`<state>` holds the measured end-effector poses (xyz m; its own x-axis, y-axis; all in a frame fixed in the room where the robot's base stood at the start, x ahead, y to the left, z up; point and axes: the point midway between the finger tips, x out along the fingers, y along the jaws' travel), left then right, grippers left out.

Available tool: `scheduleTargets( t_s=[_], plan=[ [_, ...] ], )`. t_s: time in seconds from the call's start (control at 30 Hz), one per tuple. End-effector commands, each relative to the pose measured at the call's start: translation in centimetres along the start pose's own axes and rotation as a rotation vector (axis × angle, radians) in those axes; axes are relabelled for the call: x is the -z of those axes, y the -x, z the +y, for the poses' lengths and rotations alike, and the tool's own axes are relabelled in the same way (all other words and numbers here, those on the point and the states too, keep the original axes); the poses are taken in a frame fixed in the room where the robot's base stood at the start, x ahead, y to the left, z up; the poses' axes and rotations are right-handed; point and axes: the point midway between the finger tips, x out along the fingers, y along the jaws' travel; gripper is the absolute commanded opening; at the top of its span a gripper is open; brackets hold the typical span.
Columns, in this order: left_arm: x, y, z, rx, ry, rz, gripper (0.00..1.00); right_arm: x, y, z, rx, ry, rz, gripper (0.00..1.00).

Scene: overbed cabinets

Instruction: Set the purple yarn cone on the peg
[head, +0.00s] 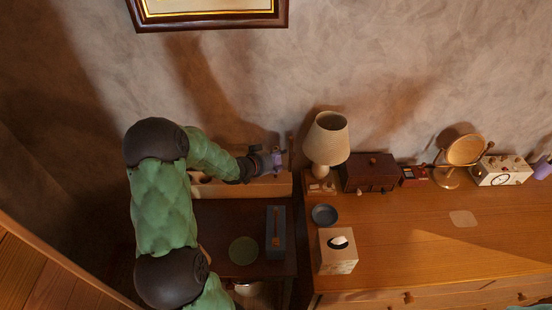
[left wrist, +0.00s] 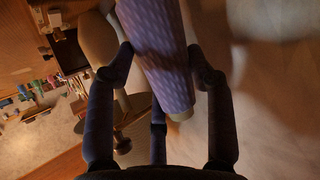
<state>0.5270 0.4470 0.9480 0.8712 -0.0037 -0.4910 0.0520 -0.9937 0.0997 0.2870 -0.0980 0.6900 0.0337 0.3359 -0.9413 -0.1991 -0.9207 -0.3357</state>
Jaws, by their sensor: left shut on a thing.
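The purple yarn cone shows between the fingers of my left gripper (head: 270,163) in the head view, as a small purple shape (head: 279,159) above the ledge left of the lamp. In the left wrist view the cone (left wrist: 160,55) is large, patterned and tilted, with a pale core end towards me. My left gripper (left wrist: 163,68) is shut on it, with a finger on each side. A thin upright brown rod (head: 291,150), possibly the peg, stands just right of the cone; I cannot tell the gap. My right gripper is not recognisable.
A lamp (head: 327,139) stands close to the right of the cone. A dark wooden box (head: 368,173), a round mirror (head: 465,150) and a radio-like box (head: 501,170) line the wall. A tissue box (head: 337,257) is nearer. The cabinet top's middle right is mostly clear.

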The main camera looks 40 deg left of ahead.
Motion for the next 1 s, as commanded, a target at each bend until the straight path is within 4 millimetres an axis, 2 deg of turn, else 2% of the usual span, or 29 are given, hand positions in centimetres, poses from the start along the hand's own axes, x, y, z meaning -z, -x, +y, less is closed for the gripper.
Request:
scheduleTargets(
  t_s=[1.0],
  plan=[
    [-1.5,-0.9,-0.2,0.001,0.000,0.001,0.15,0.0,-1.2,0.4,0.000,0.000,0.000,0.78]
  ],
)
